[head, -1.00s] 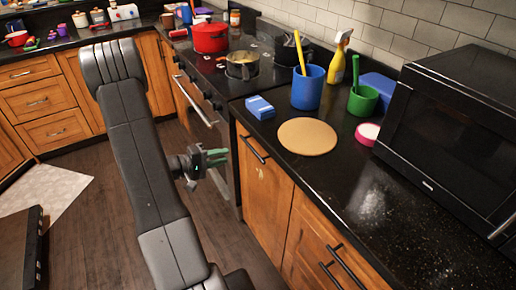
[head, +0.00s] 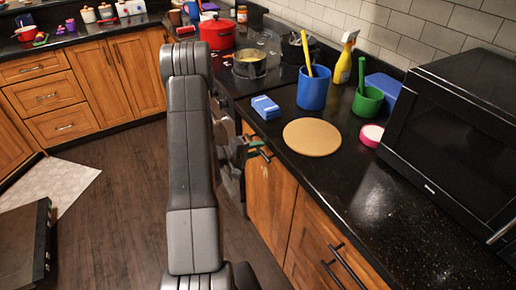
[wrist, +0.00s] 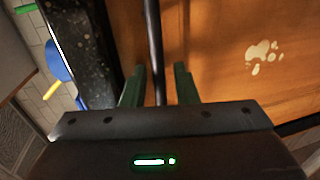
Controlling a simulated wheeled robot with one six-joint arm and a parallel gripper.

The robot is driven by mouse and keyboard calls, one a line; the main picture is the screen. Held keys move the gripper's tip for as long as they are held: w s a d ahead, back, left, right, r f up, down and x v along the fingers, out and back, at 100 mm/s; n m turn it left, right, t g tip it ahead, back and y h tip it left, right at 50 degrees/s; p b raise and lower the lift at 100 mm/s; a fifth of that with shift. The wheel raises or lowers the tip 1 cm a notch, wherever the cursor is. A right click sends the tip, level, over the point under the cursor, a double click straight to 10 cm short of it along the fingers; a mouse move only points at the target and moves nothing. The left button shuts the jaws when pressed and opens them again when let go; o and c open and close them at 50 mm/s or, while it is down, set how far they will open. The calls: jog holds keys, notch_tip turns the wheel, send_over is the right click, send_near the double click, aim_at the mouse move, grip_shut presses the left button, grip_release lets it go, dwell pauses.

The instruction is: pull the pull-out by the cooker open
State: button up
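The pull-out (head: 268,190) is a wooden cabinet front beside the cooker (head: 223,82), with a dark bar handle near its top. It appears closed. The handle (wrist: 153,45) shows as a dark bar in the wrist view, against the wooden front (wrist: 225,60). My gripper (wrist: 159,75) is open, with one green finger on each side of the bar and a gap visible on both sides. In the head view my gripper (head: 257,147) is at the handle, partly hidden by my arm. My arm also hides much of the cooker's front.
The black worktop (head: 330,185) overhangs the fronts; its edge (wrist: 95,45) is close to my gripper. A blue box (head: 265,107), a round board (head: 312,137) and a microwave (head: 450,140) stand on it. Open floor (head: 120,205) lies to the left.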

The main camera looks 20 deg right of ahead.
grip_shut()
jog(key=shift+a, duration=0.15)
